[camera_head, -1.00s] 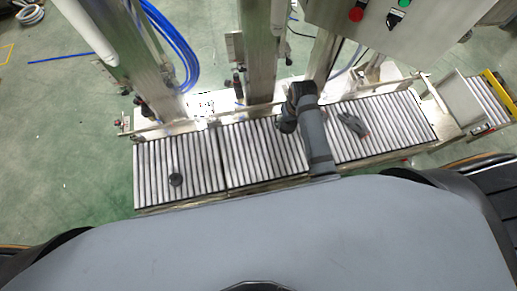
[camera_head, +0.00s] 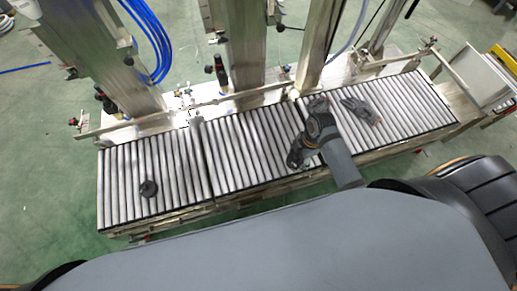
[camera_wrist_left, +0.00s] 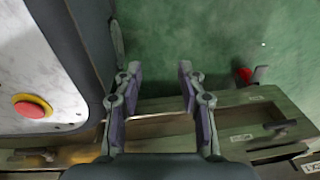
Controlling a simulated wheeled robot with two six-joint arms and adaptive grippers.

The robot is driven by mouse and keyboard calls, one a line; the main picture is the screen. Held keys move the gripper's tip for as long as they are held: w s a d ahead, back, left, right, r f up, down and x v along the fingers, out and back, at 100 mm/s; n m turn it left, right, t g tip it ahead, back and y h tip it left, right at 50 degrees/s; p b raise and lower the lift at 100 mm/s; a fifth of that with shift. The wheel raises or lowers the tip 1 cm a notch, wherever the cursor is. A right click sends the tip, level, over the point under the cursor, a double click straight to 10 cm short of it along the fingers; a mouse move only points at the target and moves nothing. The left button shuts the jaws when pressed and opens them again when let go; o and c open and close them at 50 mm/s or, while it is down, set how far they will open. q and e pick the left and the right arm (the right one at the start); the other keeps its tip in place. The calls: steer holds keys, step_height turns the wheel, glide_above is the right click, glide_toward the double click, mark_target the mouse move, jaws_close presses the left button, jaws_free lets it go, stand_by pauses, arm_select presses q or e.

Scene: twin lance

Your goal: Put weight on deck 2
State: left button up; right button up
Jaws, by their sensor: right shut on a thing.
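A small round black weight (camera_head: 148,188) sits on the left roller deck (camera_head: 120,165) in the head view. The middle roller deck (camera_head: 235,150) and the right roller deck (camera_head: 420,100) join it in one row. No numbers can be read on the decks. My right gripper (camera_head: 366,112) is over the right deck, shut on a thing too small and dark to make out. My right arm crosses the seam between the middle and right decks. My left gripper (camera_wrist_left: 160,75) is open and empty in the left wrist view, with its fingers well apart.
Metal columns and a low rail (camera_head: 130,122) stand along the back of the decks. Most of the left and middle decks is bare. In the left wrist view, a red button (camera_wrist_left: 33,109) is at the left and a wooden-looking ledge (camera_wrist_left: 240,110) lies beyond the fingers.

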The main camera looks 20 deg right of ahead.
arm_select(q)
steer(key=shift+s, duration=0.1)
arm_select(e)
steer(key=shift+r, duration=0.1)
steer(key=shift+w+a, duration=0.2)
steer(key=w+a+f+b, duration=0.4)
steer(key=w+a+f, duration=0.4)
steer(key=shift+w+a+f+b, duration=0.35)
steer(key=shift+w+f, duration=0.05)
steer(key=shift+w+a+f, duration=0.25)
steer(key=shift+f, duration=0.05)
steer(key=shift+w+a+f+b, duration=0.1)
steer(key=shift+a+f+b, duration=0.05)
steer(key=shift+f+b, duration=0.2)
step_height(320, 180, down, 2)
steer(key=shift+f+b, duration=0.25)
steer(key=shift+b, duration=0.3)
arm_select(q)
steer(key=w, duration=1.1)
steer(key=shift+d+r, duration=0.25)
steer(key=shift+r, duration=0.2)
arm_select(e)
steer(key=shift+f, duration=0.2)
arm_select(q)
steer(key=shift+w, duration=0.1)
arm_select(e)
steer(key=shift+f, duration=0.1)
